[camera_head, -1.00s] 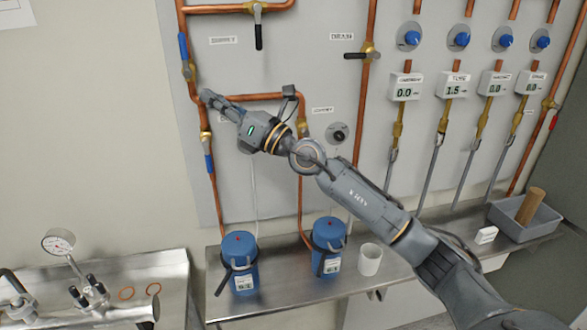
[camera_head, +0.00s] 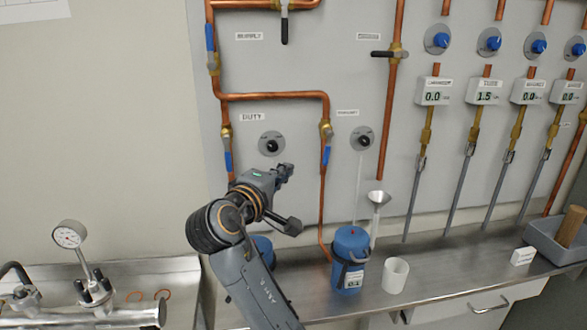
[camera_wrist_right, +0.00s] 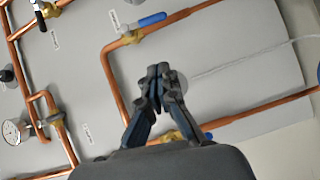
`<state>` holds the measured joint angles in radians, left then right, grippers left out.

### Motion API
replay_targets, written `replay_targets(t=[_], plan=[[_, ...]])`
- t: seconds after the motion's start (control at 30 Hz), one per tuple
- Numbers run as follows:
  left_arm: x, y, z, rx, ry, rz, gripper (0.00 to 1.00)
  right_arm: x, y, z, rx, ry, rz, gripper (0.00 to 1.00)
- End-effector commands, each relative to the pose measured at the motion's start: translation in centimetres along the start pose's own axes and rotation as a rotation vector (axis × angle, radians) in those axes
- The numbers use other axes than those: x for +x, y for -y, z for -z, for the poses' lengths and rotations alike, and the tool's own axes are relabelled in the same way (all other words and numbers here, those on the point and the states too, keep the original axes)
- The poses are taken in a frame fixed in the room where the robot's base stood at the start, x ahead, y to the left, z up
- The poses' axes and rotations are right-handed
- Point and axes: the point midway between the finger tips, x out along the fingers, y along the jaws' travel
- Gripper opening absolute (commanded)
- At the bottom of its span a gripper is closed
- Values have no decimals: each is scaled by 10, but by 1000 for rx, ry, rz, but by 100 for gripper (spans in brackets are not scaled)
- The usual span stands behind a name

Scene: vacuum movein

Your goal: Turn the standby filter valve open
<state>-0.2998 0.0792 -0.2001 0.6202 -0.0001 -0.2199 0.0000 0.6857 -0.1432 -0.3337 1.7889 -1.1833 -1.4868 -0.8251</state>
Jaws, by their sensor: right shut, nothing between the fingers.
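The standby branch valve (camera_head: 326,131) is a brass body with a blue lever on the right copper drop, near a small label that I take as the standby one. Its blue lever (camera_head: 327,155) hangs straight down along the pipe. The similar duty valve (camera_head: 227,133) on the left drop also has its lever down. My right gripper (camera_head: 287,170) is shut and empty, between the two drops and below the duty gauge knob, apart from the standby lever. My left gripper is not in view.
A blue filter canister (camera_head: 351,258) stands on the steel counter beside a white cup (camera_head: 395,275) and a funnel (camera_head: 378,198). A second canister (camera_head: 263,246) is mostly behind my arm. A pressure gauge (camera_head: 70,235) stands at left, a grey bin (camera_head: 548,240) at right.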

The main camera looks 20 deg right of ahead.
Motion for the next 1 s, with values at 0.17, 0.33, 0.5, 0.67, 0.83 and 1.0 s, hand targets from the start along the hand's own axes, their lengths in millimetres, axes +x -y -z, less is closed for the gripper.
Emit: replay_targets(t=[0.17,0.33,0.5,0.67,0.83,1.0], plan=[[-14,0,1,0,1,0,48,38,-5,-1,-1,5,-4,0],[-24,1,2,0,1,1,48,75,-5,-1,-2,3,-5,0],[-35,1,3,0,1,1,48,97,-4,-15,0,3,-4,0],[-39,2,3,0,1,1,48,107,-3,-26,2,0,-5,0],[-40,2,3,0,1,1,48,111,-2,-29,3,0,-3,0],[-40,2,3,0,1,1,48,111,-1,-29,3,-1,-4,0]])
